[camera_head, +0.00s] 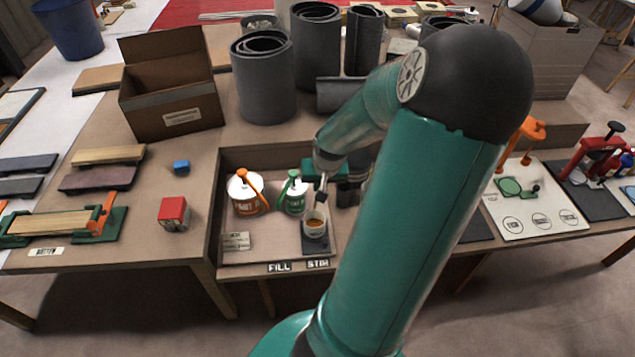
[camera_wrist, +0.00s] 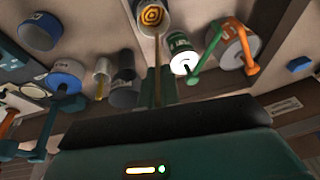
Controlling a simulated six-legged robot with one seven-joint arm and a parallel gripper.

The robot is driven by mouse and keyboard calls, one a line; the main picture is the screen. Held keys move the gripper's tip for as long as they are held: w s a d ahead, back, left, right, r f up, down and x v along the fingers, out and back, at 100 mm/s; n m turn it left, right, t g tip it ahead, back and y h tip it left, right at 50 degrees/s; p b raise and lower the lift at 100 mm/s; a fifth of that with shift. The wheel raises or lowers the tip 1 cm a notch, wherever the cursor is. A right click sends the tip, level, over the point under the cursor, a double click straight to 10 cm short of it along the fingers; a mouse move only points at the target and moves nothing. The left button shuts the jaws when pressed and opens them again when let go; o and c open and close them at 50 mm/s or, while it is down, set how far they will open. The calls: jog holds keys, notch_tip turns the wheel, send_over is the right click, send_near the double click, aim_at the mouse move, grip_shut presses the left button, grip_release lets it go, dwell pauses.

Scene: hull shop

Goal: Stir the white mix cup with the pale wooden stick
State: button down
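The white mix cup (camera_head: 314,229) stands upright on the dark pad (camera_head: 316,249) above the STIR label, at the front right of the shallow tray. It holds an orange-brown mix, which shows swirl rings in the wrist view (camera_wrist: 153,15). My gripper (camera_head: 321,194) is just above the cup, pointing down. In the wrist view my gripper (camera_wrist: 157,93) is shut on the pale wooden stick (camera_wrist: 157,62). The stick runs from the fingers to the cup's mouth, and its far end appears to be inside the cup. The exact depth of the tip is hidden.
A white tin with an orange pump (camera_head: 246,203) and one with a green pump (camera_head: 295,202) stand left of the cup. Dark cylinders (camera_head: 349,191) stand close on its right. A red block (camera_head: 173,212) and a cardboard box (camera_head: 172,105) are further left. The tray's front left is mostly clear.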

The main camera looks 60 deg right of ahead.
notch_tip(320, 180, down, 11)
jog(key=shift+w, duration=0.15)
dwell(1.1)
jog(key=shift+d, duration=0.15)
